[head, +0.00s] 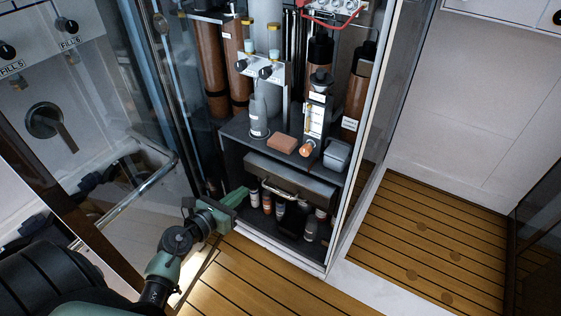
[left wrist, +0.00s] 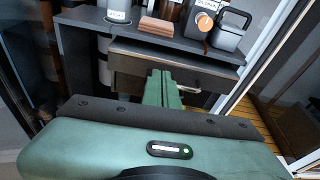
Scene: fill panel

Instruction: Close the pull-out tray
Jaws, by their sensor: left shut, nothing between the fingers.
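The pull-out tray (head: 302,184) is a dark drawer with a metal bar handle (head: 279,190), set under the cabinet's shelf top. It seems to stand out a little from under the shelf. Its front also shows in the left wrist view (left wrist: 130,65). My left gripper (head: 236,197) is shut and empty, to the left of the tray front and lower in the head view. In the left wrist view its closed green fingers (left wrist: 163,80) overlap the tray front and hide part of it. I cannot tell whether they touch it. My right gripper is not in view.
The shelf top (head: 235,126) holds a grey bottle (head: 259,118), a reddish block (head: 282,143) and a grey container (head: 337,154). Several small bottles (head: 310,228) stand below the tray. Glass door panels flank the cabinet. The wooden floor (head: 425,240) at right is clear.

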